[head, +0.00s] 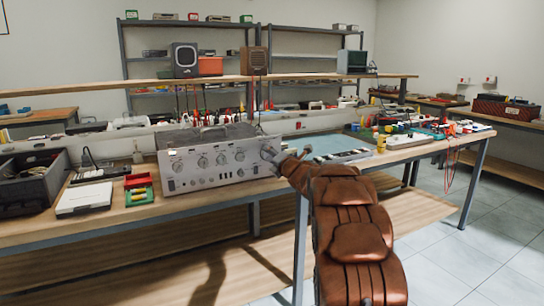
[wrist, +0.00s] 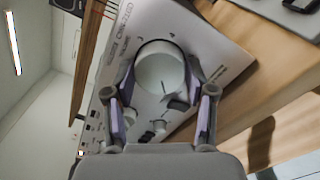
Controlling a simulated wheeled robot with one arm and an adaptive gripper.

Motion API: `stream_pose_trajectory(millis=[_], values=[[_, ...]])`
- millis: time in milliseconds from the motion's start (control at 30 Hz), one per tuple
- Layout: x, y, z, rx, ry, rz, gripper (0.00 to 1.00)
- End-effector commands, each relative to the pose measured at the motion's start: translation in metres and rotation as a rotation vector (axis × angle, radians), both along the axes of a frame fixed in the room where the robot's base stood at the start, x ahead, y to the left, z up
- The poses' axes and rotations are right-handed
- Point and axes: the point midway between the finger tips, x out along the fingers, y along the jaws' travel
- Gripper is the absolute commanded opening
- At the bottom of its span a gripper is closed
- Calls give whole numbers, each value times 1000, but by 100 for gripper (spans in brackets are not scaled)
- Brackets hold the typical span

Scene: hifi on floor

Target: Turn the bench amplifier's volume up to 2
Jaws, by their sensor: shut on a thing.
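The bench amplifier (head: 215,165) is a silver box with a row of knobs and switches, standing on the wooden workbench. In the head view my gripper (head: 274,154) is at the right end of its front panel, and the arm hides part of that end. In the wrist view a large round silver volume knob (wrist: 160,70) sits between the fingers of my gripper (wrist: 163,95), which are closed on its sides. A dark pointer line shows on the knob's face, toward its lower right. The scale numbers around it are too small to read. Smaller knobs (wrist: 142,138) lie below it.
A blue mat (head: 335,146) and a strip of parts lie to the right. The floor in front of the bench is clear.

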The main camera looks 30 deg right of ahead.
Motion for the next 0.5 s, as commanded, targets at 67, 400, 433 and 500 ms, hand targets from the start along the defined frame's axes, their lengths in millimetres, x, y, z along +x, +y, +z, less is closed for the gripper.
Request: stream_pose_trajectory(millis=[67,400,433,500], values=[[0,-1,1,34,-1,-1,20],[0,0,1,297,-20,-2,20],[0,0,2,326,-22,-2,20],[0,0,2,393,-29,-1,20]])
